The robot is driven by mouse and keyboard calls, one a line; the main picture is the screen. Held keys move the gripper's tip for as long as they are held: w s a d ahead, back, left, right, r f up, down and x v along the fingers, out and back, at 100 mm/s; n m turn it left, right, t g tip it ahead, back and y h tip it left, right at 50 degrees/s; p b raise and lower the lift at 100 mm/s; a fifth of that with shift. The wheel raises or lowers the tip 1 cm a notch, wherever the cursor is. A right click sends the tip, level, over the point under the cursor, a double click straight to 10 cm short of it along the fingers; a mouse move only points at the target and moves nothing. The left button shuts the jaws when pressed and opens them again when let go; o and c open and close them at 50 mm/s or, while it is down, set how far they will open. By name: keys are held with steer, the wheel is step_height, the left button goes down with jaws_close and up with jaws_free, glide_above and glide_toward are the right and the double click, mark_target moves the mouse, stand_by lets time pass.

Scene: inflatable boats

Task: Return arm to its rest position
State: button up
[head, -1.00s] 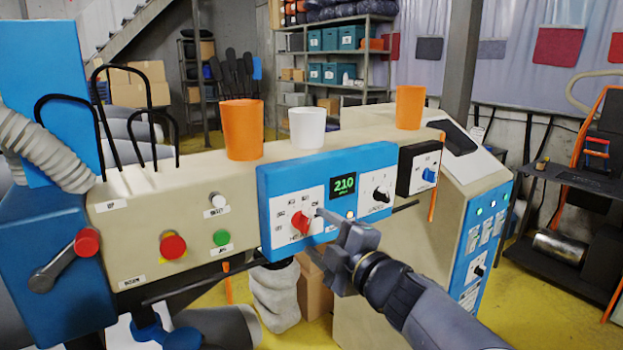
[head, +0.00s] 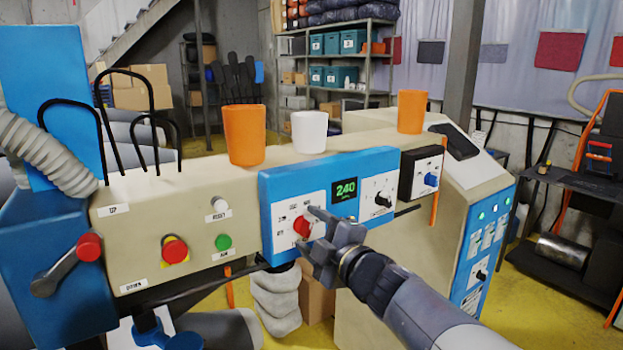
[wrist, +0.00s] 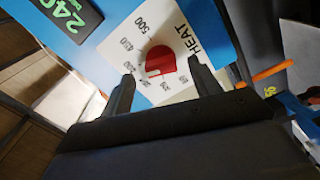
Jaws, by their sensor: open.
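My gripper (head: 316,240) is at the blue control panel (head: 268,205), in front of the white HEAT dial plate. In the wrist view its two open fingers (wrist: 158,95) stand on either side of the red heat knob (wrist: 161,62), with the knob beyond the tips and a gap visible around it. The red knob also shows in the head view (head: 302,227), partly covered by a finger. The display (head: 346,190) reads 240 in green. My arm reaches in from the lower right.
An orange cup (head: 244,134), a white cup (head: 309,132) and another orange cup (head: 411,111) stand on top of the beige machine (head: 150,235). A red button (head: 175,250) and a green button (head: 223,242) are to the left. Yellow floor shows at the lower right.

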steer(key=v, duration=1)
steer(key=x, duration=1.1)
steer(key=shift+f, duration=0.2)
steer(key=shift+f+n+b, duration=0.1)
steer(key=shift+n+b, duration=0.65)
steer(key=shift+n, duration=0.05)
steer(key=n+b, duration=0.1)
steer(key=n, duration=0.1)
steer(key=shift+s+n+b, duration=0.1)
steer(key=shift+n+b, duration=0.2)
steer(key=shift+b, duration=0.05)
steer(key=n+b, duration=0.2)
steer(key=n, duration=0.1)
steer(key=n+b, duration=0.2)
steer(key=n, duration=0.1)
steer(key=shift+f+n, duration=0.2)
steer(key=shift+n, duration=0.1)
steer(key=n+b, duration=0.4)
steer(key=n, duration=0.2)
steer(key=shift+f+n, duration=0.15)
steer(key=shift+n, duration=0.15)
steer(key=n+b, duration=0.2)
steer(key=n, duration=0.2)
steer(key=shift+d, duration=0.1)
